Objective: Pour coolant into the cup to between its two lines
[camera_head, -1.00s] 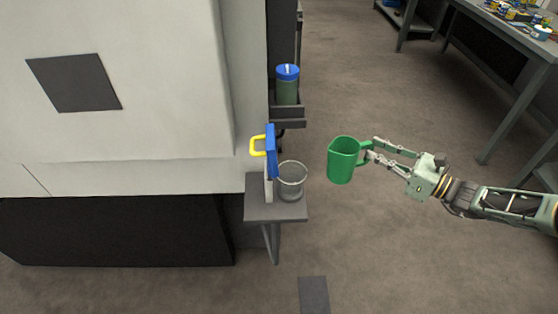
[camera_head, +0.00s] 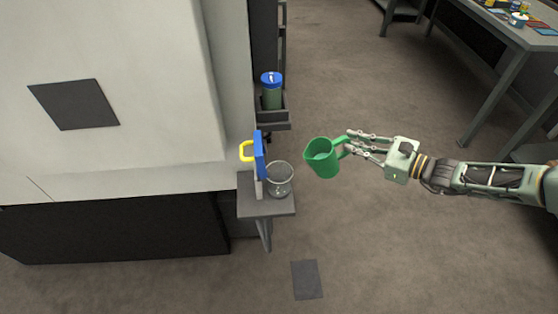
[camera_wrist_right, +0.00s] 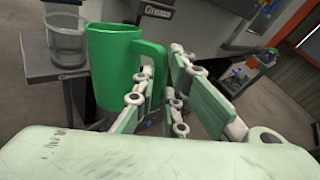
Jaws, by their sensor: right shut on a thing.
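The clear cup (camera_head: 280,180) stands upright on a small grey shelf (camera_head: 266,208) beside the machine. The green jug (camera_head: 321,160) is in the air just right of the cup, close to it, slightly tilted with its mouth toward the cup; a pale surface shows inside it. My right gripper (camera_head: 346,146) is shut on the jug's handle. In the right wrist view the jug (camera_wrist_right: 112,70) stands in front of the fingers, with the cup (camera_wrist_right: 66,42) at its left. The cup's lines cannot be made out. My left gripper is not in view.
A blue-lidded green canister (camera_head: 271,92) sits in a grey holder behind. The white machine (camera_head: 160,120) fills the left. A workbench (camera_head: 505,30) is at the far right; open floor lies between.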

